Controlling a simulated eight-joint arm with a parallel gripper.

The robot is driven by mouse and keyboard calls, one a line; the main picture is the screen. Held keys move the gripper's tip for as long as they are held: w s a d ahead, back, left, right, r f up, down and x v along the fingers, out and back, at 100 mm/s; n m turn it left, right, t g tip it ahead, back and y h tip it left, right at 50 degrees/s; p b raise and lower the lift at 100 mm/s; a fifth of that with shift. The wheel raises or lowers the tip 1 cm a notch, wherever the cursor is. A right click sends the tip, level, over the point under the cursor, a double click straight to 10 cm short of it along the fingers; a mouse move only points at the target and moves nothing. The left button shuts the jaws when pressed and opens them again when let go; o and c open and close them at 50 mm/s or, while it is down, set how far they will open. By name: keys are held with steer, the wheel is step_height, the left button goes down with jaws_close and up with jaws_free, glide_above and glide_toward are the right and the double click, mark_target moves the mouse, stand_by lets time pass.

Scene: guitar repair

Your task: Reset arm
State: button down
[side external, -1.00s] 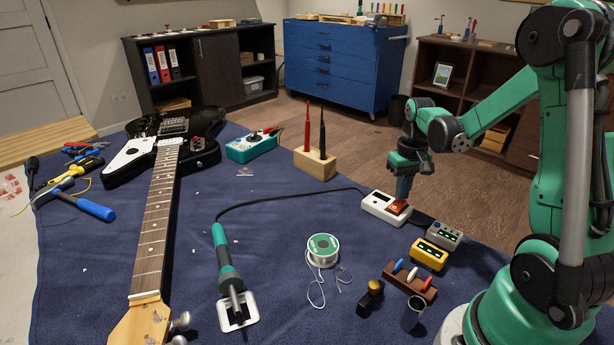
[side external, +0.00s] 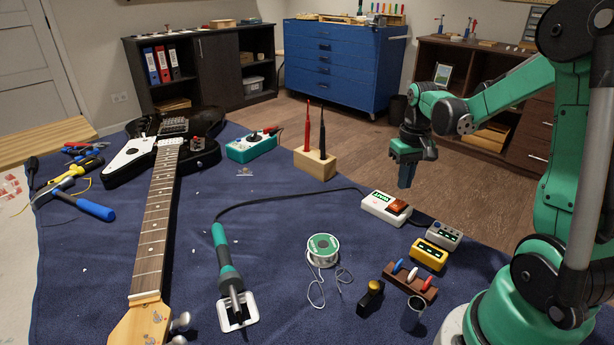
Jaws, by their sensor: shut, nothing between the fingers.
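My gripper (side external: 406,176) is shut and empty, pointing down in the air above the right rear part of the blue mat (side external: 290,225). Below it sits a white box (side external: 380,207) with a brown rocker switch (side external: 397,206) on top and a lit green display. A red light shows on its front. There is a clear gap between my fingertips and the switch.
A soldering iron (side external: 226,262) rests on its stand, its cable running to the white box. A solder spool (side external: 322,250), yellow box (side external: 429,254) and grey box (side external: 444,235) are nearby. A probe block (side external: 314,164) stands left of my gripper. The guitar (side external: 158,220) lies left.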

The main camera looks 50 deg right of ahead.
mark_target(398, 203)
steer(key=shift+r, duration=1.8)
steer(key=shift+w+a+r, duration=0.1)
steer(key=shift+a, duration=0.2)
steer(key=a+r+n+t, duration=0.3)
steer(key=a+n+t, duration=0.3)
steer(key=a, duration=1.3)
steer(key=shift+w+t, duration=0.25)
steer(key=shift+t, duration=0.35)
